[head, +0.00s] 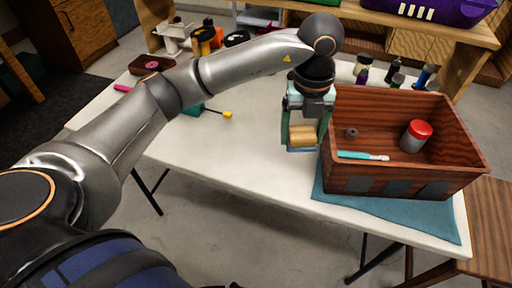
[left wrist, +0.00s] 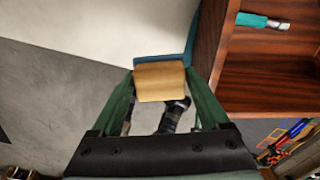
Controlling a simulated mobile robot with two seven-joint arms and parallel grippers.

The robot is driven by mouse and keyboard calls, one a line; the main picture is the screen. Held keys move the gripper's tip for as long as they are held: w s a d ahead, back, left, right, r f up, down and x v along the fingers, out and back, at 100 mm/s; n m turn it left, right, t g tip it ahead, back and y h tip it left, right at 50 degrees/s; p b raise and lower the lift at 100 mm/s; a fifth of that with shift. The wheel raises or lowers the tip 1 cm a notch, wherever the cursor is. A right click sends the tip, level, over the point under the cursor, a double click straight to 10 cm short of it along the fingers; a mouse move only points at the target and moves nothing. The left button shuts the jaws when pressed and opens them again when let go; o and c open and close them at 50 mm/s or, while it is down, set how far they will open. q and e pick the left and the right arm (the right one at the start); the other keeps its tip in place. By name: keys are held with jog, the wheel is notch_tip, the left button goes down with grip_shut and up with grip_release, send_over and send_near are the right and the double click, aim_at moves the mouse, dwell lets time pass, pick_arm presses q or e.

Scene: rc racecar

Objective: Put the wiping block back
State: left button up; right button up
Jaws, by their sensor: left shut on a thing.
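The tan wiping block (head: 301,135) is between the fingers of my left gripper (head: 303,138), which is shut on it. In the head view it is just left of a wooden crate (head: 455,176), over the table's front part. A blue strip shows under the block; I cannot tell whether it belongs to the block. In the left wrist view the block (left wrist: 160,82) is between the green fingers of the left gripper (left wrist: 158,85), beside the crate's wall (left wrist: 207,42). Whether the block touches the table is unclear. My right gripper is not in view.
The crate holds a red-lidded jar (head: 415,136), a teal-handled tool (head: 362,155) and a small round part (head: 351,133). A blue cloth (head: 400,208) lies under it. Bottles and tools stand along the back of the white table (head: 225,155). The table's front left is clear.

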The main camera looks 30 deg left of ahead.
pick_arm(q)
jog(key=w+a+f, duration=0.2)
jog(key=a+f, duration=0.2)
jog(key=a, duration=0.5)
send_over(256, 148)
jog(key=d, duration=0.1)
notch_tip(256, 148, down, 4)
jog(key=shift+s+d+f+b, duration=0.1)
jog(key=shift+s+f+b, duration=0.05)
jog(key=shift+b, duration=0.3)
jog(key=shift+a+f, duration=0.55)
jog(key=shift+f, duration=0.1)
jog(key=shift+a+f, duration=0.1)
jog(key=shift+f, duration=1.55)
jog(key=shift+f+b, duration=0.15)
jog(key=shift+b, duration=0.2)
jog(key=o, duration=1.2)
jog(key=shift+c, duration=0.2)
notch_tip(256, 148, up, 12)
jog(key=p, duration=0.1)
jog(key=shift+r, duration=0.2)
